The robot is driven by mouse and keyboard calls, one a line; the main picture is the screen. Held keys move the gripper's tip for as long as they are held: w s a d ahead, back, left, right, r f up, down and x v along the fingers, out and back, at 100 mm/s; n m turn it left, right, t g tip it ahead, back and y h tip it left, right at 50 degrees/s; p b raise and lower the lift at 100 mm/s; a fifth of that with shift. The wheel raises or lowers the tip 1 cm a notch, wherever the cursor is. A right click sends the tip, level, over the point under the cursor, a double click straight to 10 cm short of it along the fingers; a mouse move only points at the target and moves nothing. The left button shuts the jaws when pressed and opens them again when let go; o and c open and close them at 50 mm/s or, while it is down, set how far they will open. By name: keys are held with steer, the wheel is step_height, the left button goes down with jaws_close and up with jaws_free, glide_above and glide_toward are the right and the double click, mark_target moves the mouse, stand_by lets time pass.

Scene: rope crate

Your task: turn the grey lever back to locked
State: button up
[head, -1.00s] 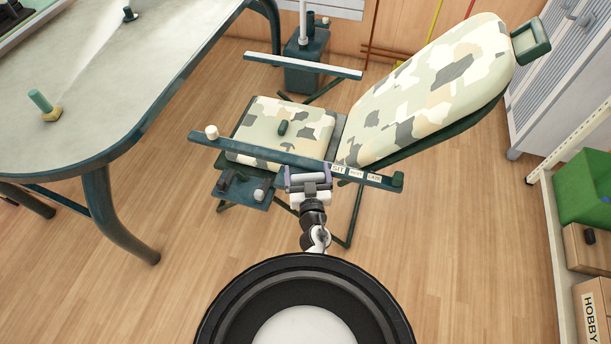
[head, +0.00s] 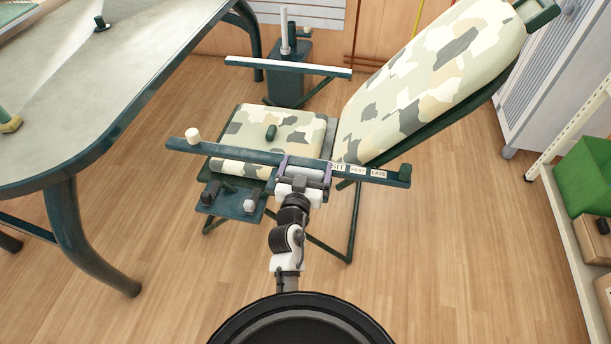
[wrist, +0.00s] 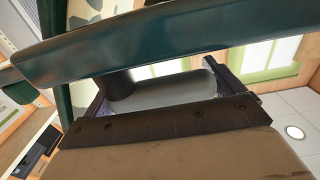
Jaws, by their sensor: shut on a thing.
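The grey lever (wrist: 178,92) is a smooth grey cylinder with a dark collar at its left end in the wrist view. It lies between the fingers of my gripper (head: 304,170), which is shut on it. In the head view the lever (head: 305,175) shows only as a short grey piece between the fingers, just under the chair's green armrest (head: 235,151). The armrest crosses above it in the wrist view. The lever's mount is hidden, and I cannot tell its exact angle.
A camouflage reclining chair (head: 430,85) stands ahead, with SIT, REST and LAZE labels on its armrest. A small side plate (head: 230,201) with two knobs is left of my gripper. A table (head: 110,85) is at left, a shelf (head: 565,230) at right. Floor is clear at lower right.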

steer(key=shift+r, duration=0.15)
stand_by(0.4)
steer(key=o, duration=1)
steer(key=shift+o, duration=0.2)
steer(key=shift+w, duration=0.1)
